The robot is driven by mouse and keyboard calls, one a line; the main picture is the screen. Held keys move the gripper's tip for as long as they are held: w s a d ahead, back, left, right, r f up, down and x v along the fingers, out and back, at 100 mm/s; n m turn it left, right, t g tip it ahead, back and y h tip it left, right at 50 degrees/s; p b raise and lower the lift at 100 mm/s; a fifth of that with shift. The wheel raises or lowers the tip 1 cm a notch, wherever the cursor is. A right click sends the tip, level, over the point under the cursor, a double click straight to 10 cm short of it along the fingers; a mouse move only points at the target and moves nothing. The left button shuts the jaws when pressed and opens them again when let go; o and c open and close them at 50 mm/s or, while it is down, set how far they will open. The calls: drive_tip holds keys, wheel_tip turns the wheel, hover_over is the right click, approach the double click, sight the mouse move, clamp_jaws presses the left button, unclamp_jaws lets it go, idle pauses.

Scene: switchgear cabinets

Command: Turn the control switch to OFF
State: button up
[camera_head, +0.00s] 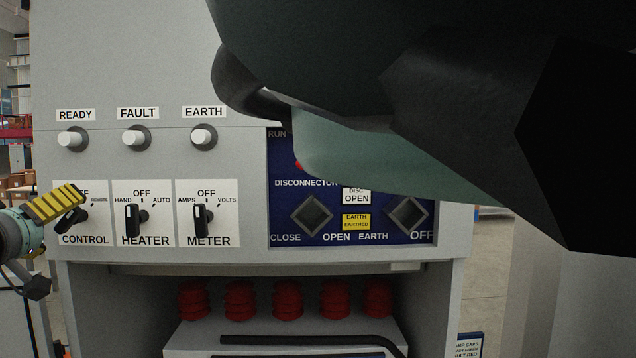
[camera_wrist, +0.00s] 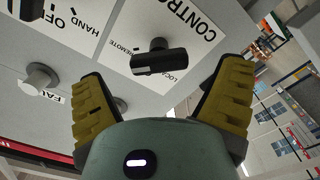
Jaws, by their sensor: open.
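The control switch (camera_head: 72,221) is a black knob on the white CONTROL plate at the panel's left. Its handle looks tilted, unlike the upright HEATER and METER handles. The OFF label above it is partly covered by my gripper's yellow finger. In the wrist view the control switch (camera_wrist: 158,61) lies ahead, between and beyond the fingertips, with LOCAL and REMOTE marks beside it. My gripper (camera_wrist: 163,77) is open and empty, with one ridged yellow finger on each side. In the head view my gripper (camera_head: 68,203) comes in from the left edge; contact with the knob cannot be told.
The HEATER switch (camera_head: 134,220) and METER switch (camera_head: 201,220) sit to the right. White READY (camera_head: 72,139), FAULT (camera_head: 136,137) and EARTH (camera_head: 204,136) lamps protrude above. A blue disconnector panel (camera_head: 345,215) is farther right, partly hidden by my arm. Red insulators (camera_head: 239,300) stand below.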

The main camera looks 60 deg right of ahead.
sight(61, 218)
drive_tip(key=shift+p+x, duration=0.85)
drive_tip(key=shift+x, duration=1.1)
drive_tip(key=shift+s, duration=0.1)
drive_tip(key=c, duration=1.2)
